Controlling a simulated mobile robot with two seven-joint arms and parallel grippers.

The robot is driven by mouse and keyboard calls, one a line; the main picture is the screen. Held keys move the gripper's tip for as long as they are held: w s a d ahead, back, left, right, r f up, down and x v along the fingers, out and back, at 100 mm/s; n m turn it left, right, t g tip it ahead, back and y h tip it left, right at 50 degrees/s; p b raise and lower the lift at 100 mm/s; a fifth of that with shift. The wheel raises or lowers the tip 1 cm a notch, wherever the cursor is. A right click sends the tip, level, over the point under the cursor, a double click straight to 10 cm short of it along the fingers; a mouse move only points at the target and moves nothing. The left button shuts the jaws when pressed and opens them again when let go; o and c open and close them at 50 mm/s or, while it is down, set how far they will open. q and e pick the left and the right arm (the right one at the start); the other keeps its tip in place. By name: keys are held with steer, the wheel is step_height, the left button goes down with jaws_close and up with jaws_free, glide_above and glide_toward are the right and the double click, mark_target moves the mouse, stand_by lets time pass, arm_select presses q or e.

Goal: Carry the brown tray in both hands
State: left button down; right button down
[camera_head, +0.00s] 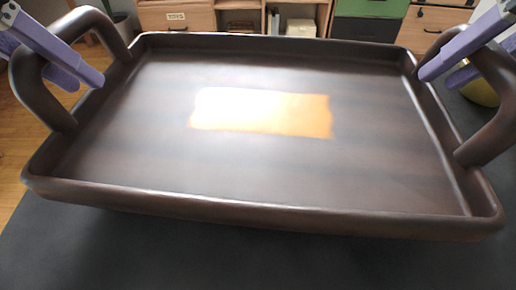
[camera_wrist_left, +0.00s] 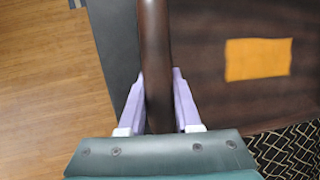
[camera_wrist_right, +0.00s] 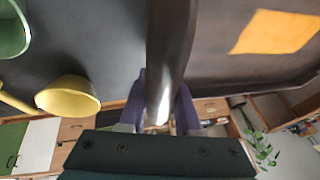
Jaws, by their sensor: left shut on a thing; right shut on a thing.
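The brown tray (camera_head: 150,165) fills most of the head view, with an arched handle at each end. An orange rectangular piece (camera_head: 262,112) lies flat on its floor; it also shows in the left wrist view (camera_wrist_left: 258,59) and the right wrist view (camera_wrist_right: 275,32). My left gripper (camera_head: 85,80) is shut on the tray's left handle (camera_head: 40,95); its purple fingers lie on both sides of the handle (camera_wrist_left: 155,60) in the left wrist view. My right gripper (camera_head: 440,72) is shut on the right handle (camera_head: 492,130). The right wrist view shows its fingers around that handle (camera_wrist_right: 170,50).
A dark surface (camera_head: 200,255) lies below the tray. A yellow pan (camera_wrist_right: 68,98) and a green round vessel (camera_wrist_right: 12,32) are beside the right handle. Wooden cabinets (camera_head: 176,17) stand behind. Wooden floor (camera_head: 12,165) is open at the left.

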mark_target(6, 59)
stand_by(0.4)
